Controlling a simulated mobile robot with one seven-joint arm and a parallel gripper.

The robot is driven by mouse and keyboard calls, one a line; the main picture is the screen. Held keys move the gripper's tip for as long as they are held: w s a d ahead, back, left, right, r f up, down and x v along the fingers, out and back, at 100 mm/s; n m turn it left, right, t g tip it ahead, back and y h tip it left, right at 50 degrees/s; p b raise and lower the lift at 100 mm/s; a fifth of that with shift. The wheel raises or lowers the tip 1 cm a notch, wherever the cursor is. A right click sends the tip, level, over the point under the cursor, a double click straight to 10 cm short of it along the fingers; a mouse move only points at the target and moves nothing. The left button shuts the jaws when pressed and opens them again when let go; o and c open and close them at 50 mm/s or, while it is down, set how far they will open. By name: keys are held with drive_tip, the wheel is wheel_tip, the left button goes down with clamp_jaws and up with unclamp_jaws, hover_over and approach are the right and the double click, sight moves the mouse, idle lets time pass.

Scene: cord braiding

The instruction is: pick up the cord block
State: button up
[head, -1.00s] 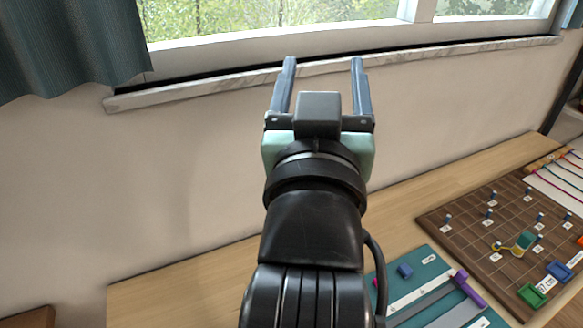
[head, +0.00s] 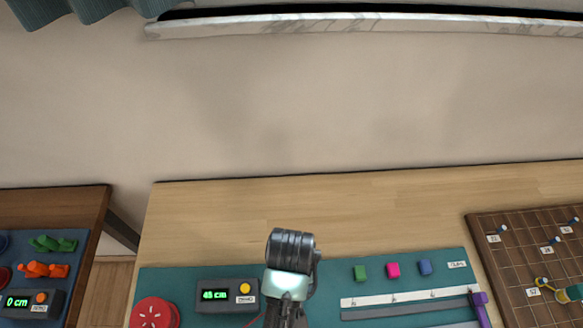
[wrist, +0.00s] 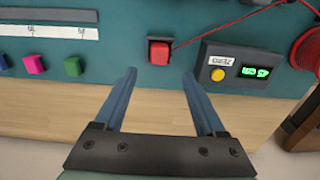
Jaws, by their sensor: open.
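The red cord block (wrist: 158,53) sits in a small dark holder on the teal mat (wrist: 130,20) in the wrist view. A thin red cord runs from it toward the red spool (wrist: 308,50) at the right edge. My gripper (wrist: 160,77) is open and empty, its two fingers spread to either side of the block's line, with the block just beyond the fingertips. In the head view my arm and gripper (head: 287,310) point down over the mat and hide the block; the red spool (head: 154,313) shows at lower left.
A control box (head: 227,295) with a green display and yellow button stands left of my gripper. Green (head: 361,273), pink (head: 393,270) and blue (head: 425,267) blocks lie to the right, behind a white ruler strip (head: 400,297). A brown pegboard (head: 510,250) is farther right.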

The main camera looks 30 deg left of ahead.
drive_tip(key=shift+f, duration=0.7)
drive_tip(key=f, duration=0.4)
drive_tip(key=shift+s+d+f+p, duration=0.15)
drive_tip(key=shift+s+d+p, duration=0.15)
drive_tip(key=shift+p, duration=0.05)
drive_tip(key=shift+f, duration=0.45)
clamp_jaws()
